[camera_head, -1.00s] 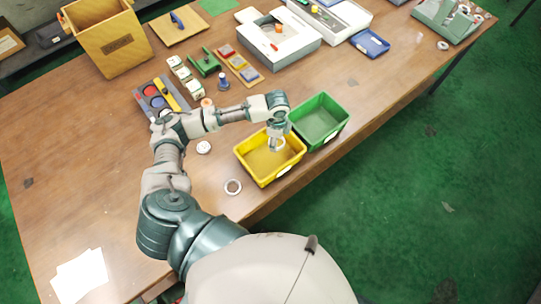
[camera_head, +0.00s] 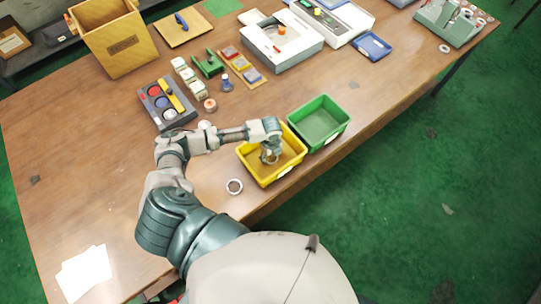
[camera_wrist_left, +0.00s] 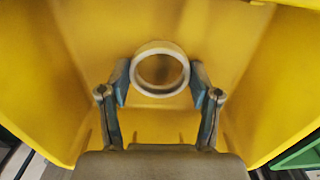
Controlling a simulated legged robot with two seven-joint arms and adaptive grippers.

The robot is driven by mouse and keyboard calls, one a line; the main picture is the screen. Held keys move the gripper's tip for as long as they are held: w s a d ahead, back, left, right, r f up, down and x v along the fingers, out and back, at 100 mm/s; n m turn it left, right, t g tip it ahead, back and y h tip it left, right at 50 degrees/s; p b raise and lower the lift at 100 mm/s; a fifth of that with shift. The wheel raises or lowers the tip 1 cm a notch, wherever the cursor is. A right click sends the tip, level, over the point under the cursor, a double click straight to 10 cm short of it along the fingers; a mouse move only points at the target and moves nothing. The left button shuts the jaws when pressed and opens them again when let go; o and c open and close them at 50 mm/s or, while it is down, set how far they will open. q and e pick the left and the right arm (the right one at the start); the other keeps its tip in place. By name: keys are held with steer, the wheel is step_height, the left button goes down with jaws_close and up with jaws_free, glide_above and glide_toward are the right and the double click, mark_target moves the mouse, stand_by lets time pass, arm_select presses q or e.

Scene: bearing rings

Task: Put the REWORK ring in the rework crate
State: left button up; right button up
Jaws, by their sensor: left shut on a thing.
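My left gripper (camera_head: 269,156) is inside the yellow crate (camera_head: 243,160), below its rim. In the left wrist view, the left gripper (camera_wrist_left: 160,82) is shut on a pale metal ring (camera_wrist_left: 160,46), with a blue-padded finger at each side. The yellow crate (camera_wrist_left: 90,30) surrounds the ring there, its floor and walls behind it. I cannot read a mark on the ring or the crate's label. In the head view the gripper mostly hides the ring. My right gripper is out of view.
A green crate (camera_head: 341,104) stands right beside the yellow one, empty. Another ring (camera_head: 228,187) lies on the table (camera_head: 90,190) in front of the yellow crate. A dark tray with coloured discs (camera_head: 147,91) is at the left. The front left table is mostly clear.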

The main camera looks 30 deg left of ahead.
mark_target(271, 157)
arm_select(q)
steer(key=shift+d+f, duration=0.15)
steer(key=shift+f, duration=0.25)
steer(key=o, duration=1.2)
steer(key=shift+w+r, duration=0.1)
steer(key=shift+r, duration=0.35)
step_height(271, 157, up, 11)
